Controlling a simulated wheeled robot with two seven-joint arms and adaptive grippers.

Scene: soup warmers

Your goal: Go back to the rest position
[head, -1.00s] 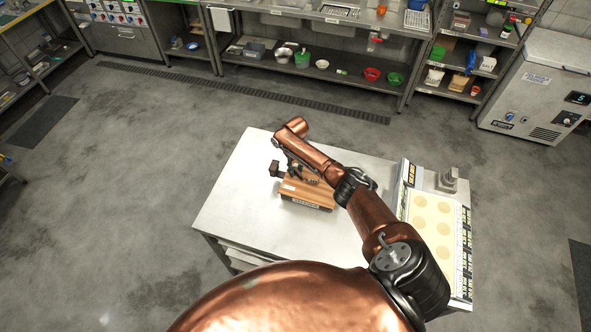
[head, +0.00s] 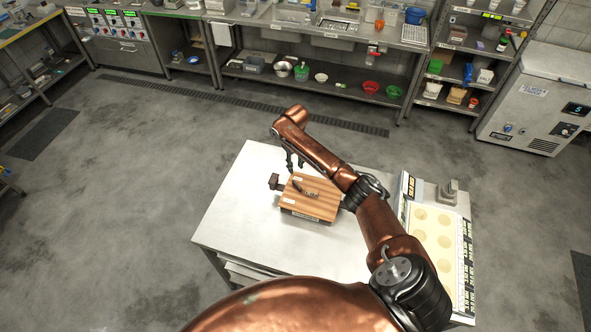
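My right arm reaches over the steel table (head: 235,215) from the lower right. My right gripper (head: 294,164) hangs at the far end of the arm, dark and small, above the far edge of a wooden block (head: 307,207). It looks empty, but I cannot tell how far its fingers are apart. The wooden block has a dark base, a dark handle-like part at its left and a small dark piece on top. My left gripper is not in view.
A board with pale round spots (head: 432,238) lies at the table's right, with a grey metal device (head: 448,192) behind it. The table's left part is bare. Shelves with bowls (head: 371,87) and a white appliance (head: 533,100) stand at the back. Open floor surrounds the table.

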